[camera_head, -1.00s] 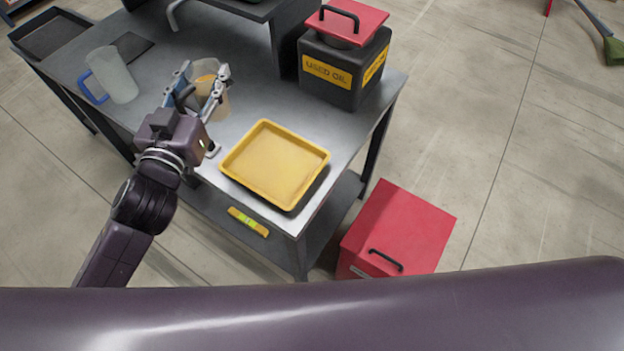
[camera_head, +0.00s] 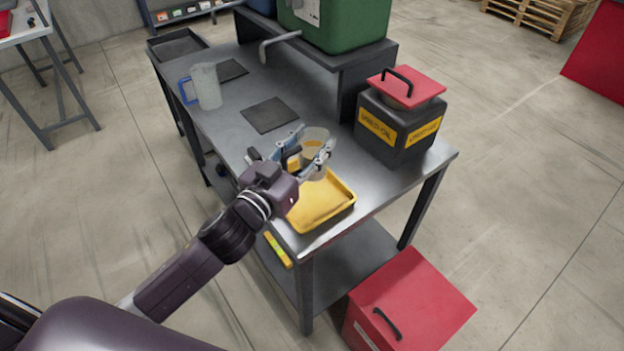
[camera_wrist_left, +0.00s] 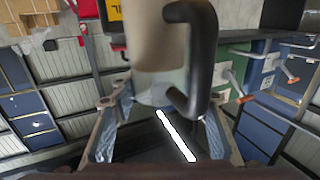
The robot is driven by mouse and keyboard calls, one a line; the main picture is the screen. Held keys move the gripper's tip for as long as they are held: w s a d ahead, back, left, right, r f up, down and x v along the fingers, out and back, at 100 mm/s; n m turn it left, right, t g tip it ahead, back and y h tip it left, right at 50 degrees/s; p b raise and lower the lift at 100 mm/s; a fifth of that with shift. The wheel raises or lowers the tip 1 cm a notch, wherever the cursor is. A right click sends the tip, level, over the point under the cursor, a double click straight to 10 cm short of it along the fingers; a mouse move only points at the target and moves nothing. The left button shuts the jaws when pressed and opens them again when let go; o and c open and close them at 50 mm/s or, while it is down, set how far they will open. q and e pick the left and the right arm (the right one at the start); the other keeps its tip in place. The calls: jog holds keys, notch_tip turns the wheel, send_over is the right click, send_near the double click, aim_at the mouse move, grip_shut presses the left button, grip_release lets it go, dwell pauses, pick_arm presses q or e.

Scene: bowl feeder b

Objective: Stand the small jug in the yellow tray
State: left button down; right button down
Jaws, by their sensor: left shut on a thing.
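The small jug (camera_head: 316,138) is translucent, with a dark handle and something yellowish-brown inside. My left gripper (camera_head: 306,158) is shut on it and holds it upright or nearly so, at the far side of the yellow tray (camera_head: 345,209). From this angle I cannot tell how high the jug is above the tray. In the left wrist view the jug (camera_wrist_left: 155,45) and its dark handle (camera_wrist_left: 205,60) fill the middle, between the fingers of the left gripper (camera_wrist_left: 165,108). The tray's near and right parts are bare; its far left is hidden. My right gripper is not in view.
A larger jug with a blue handle (camera_head: 207,87) stands at the table's far left. A dark mat (camera_head: 270,115) lies behind the gripper. A black used-oil can with a red lid (camera_head: 385,138) stands right of the jug. A red box (camera_head: 420,300) is on the floor.

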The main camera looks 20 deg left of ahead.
aim_at(312, 177)
pick_arm(q)
notch_tip(312, 177, down, 6)
jog(key=shift+r+b, duration=0.25)
jog(key=shift+b, duration=0.1)
jog(key=shift+f, duration=0.6)
jog(key=shift+f+b, duration=0.45)
jog(key=shift+f, duration=1.35)
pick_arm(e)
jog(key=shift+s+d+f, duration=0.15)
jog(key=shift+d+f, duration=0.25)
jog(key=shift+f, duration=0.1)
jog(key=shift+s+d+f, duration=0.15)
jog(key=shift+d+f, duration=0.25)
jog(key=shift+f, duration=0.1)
pick_arm(q)
jog(key=shift+f, duration=0.2)
jog(key=c, duration=1.1)
grip_release()
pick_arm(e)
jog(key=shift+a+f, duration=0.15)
pick_arm(q)
jog(key=shift+s+r, duration=0.15)
jog(key=shift+r, duration=0.05)
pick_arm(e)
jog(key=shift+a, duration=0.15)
